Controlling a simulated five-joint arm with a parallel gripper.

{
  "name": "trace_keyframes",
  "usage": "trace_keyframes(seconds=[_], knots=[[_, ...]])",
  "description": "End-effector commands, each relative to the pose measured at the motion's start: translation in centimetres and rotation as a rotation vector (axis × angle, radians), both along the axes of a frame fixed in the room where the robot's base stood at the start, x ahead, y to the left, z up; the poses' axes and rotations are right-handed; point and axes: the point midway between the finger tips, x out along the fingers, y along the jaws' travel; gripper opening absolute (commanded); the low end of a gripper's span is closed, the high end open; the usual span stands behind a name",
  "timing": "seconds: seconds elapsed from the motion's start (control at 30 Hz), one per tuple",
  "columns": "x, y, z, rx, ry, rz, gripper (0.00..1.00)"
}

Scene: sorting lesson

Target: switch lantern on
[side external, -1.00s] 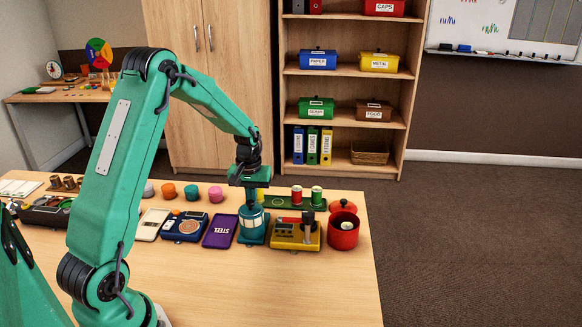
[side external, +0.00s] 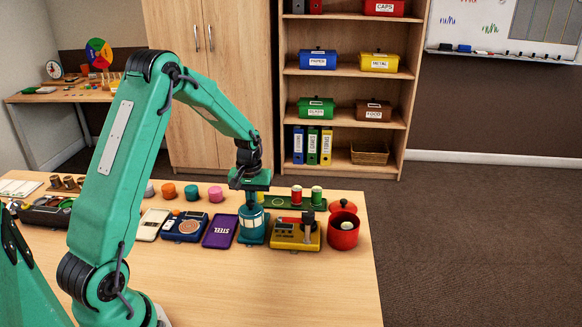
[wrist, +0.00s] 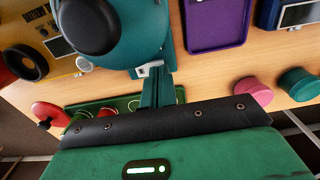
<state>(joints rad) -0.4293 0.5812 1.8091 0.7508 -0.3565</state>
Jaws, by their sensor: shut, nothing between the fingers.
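The lantern (side external: 252,228), a teal rounded body with pale panels, stands upright on a teal base among the objects along the table. In the wrist view its round teal body (wrist: 148,45) shows from above at upper centre. A dark rounded part covers some of it. A small white piece (wrist: 148,69) shows at its near edge; I cannot tell whether it is the switch. My gripper (side external: 251,196) points down directly over the lantern, shut and empty. I cannot tell whether its tips touch the lantern. I cannot see whether the lantern is lit.
A yellow device (side external: 296,235) stands close on the right of the lantern, with a red pot (side external: 343,235) beyond it. A purple tray (side external: 220,231) lies close on the left. A green tray (side external: 283,203) lies behind. The table's front is clear.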

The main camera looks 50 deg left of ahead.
Motion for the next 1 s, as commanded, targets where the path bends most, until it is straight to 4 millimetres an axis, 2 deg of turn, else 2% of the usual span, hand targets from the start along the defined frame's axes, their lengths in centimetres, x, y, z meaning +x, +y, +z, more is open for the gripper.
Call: trace_keyframes(seconds=[0.67, 1.0], knots=[[0.0, 0.0, -0.6, -0.001, 0.001, 0.0, 0.0], [0.0, 0.0, 0.8, 0.0, 0.0, 0.0, 0.0]])
